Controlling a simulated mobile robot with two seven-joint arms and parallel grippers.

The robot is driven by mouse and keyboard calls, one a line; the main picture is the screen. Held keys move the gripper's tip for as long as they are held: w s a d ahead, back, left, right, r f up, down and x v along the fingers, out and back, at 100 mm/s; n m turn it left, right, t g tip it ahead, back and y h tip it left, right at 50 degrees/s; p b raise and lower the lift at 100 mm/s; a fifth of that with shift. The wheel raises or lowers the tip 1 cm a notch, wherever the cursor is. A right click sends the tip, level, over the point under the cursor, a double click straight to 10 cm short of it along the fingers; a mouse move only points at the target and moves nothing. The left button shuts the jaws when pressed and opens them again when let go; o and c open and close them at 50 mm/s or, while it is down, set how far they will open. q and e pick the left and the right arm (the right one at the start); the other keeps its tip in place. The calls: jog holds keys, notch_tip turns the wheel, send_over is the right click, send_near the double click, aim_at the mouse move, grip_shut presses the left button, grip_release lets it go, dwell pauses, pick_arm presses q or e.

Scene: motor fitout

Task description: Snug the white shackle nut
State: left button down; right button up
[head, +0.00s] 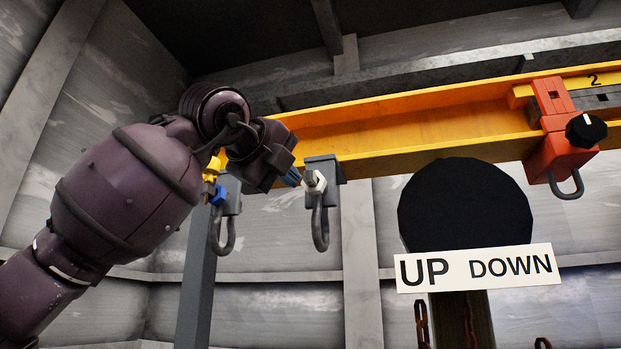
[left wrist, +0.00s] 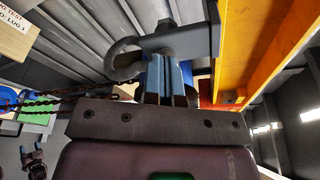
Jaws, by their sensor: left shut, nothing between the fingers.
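The white shackle nut (head: 316,183) sits on a grey bracket (head: 325,163) under the yellow beam, above a grey hanging shackle (head: 320,228). My left gripper (head: 293,177) is shut and empty, its blue fingertips just left of the nut; whether they touch it I cannot tell. In the left wrist view the shut fingers (left wrist: 165,78) reach up to a grey shackle (left wrist: 122,60) and its bracket (left wrist: 185,42). I cannot make out the nut's face there.
The yellow beam (head: 410,125) runs above. A second shackle (head: 222,235) with a blue nut (head: 217,195) hangs close beneath my left wrist. A red trolley (head: 555,140) with a black knob (head: 586,130) is at right. An UP DOWN sign (head: 475,269) stands below the beam.

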pick_arm(q)
jog(key=shift+w+f, duration=0.15)
jog(key=shift+f, duration=0.05)
pick_arm(e)
jog(key=shift+a, duration=0.1)
dwell(0.4)
pick_arm(q)
jog(key=shift+r+b, duration=0.15)
jog(key=shift+b, duration=0.15)
pick_arm(e)
jog(key=shift+f, duration=0.15)
